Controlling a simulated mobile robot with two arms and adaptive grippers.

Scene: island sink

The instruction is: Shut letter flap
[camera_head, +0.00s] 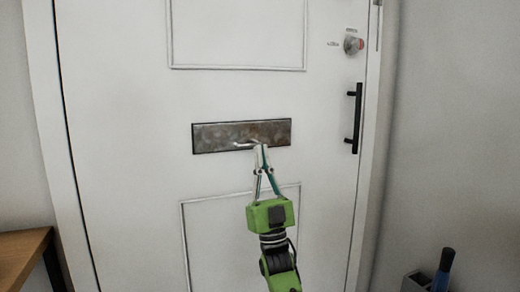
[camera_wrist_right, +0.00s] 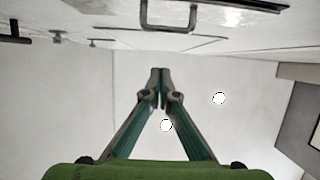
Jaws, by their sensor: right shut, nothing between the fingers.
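The letter flap (camera_head: 215,137) is a dark, worn metal plate set in the white door, with a small pale handle (camera_head: 246,144) at its lower middle. It lies about flat with the door in the head view. In the right wrist view the flap (camera_wrist_right: 236,8) and its handle (camera_wrist_right: 168,24) show at the top edge. My right gripper (camera_head: 261,150) is shut and empty, with its fingertips just below and right of the handle. The fingertips (camera_wrist_right: 160,74) show apart from the handle in the wrist view. My left gripper is not in view.
The white door (camera_head: 120,130) has a black pull handle (camera_head: 354,118) and a lock knob (camera_head: 353,44) on its right. A wooden table (camera_head: 22,252) stands at the lower left. A grey holder (camera_head: 416,282) with a blue-handled item stands at the lower right.

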